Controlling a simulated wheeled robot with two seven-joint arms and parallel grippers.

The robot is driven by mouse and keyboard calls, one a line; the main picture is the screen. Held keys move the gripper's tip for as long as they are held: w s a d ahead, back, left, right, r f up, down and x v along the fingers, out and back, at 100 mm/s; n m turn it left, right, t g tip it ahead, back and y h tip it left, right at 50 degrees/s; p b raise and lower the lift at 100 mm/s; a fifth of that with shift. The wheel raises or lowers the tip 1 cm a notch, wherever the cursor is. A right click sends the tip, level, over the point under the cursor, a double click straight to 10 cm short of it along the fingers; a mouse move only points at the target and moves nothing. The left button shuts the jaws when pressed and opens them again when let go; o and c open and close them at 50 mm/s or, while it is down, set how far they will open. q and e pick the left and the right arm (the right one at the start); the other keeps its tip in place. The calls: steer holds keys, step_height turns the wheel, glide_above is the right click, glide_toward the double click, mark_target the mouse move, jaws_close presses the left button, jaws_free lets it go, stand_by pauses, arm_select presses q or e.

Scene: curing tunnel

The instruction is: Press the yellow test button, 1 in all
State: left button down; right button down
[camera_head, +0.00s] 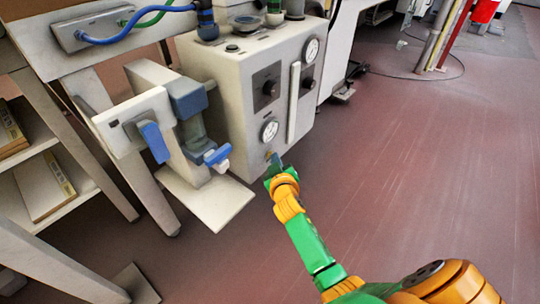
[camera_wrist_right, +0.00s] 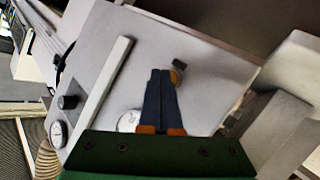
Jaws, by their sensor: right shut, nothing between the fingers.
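A pale boxy machine (camera_head: 222,72) stands left of centre in the head view, and its front panel (camera_wrist_right: 200,55) fills much of the right wrist view. A small yellowish-brown knob-like part, perhaps the test button (camera_head: 268,154), sits low on the panel below a gauge. It also shows in the right wrist view (camera_wrist_right: 179,65), just beyond and right of the fingertips. My right gripper (camera_head: 274,163) is shut and empty, its fingers (camera_wrist_right: 160,73) pointing at the panel close to this part. I cannot tell whether they touch. My left gripper is out of view.
The panel carries round gauges (camera_head: 269,131), dark knobs (camera_head: 270,88) and an upright bar handle (camera_head: 294,102). A blue-handled fixture (camera_head: 152,141) and a shelf unit (camera_head: 45,185) stand left. The reddish floor (camera_head: 430,170) at right is clear.

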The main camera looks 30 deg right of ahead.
stand_by(0.4)
steer(key=shift+s+d+p, duration=0.25)
steer(key=shift+s+p, duration=0.25)
steer(key=shift+s, duration=0.15)
steer(key=s, duration=0.1)
steer(key=s+d+p, duration=0.1)
steer(key=s, duration=0.1)
steer(key=s+d+p, duration=0.1)
steer(key=shift+s, duration=0.35)
stand_by(0.4)
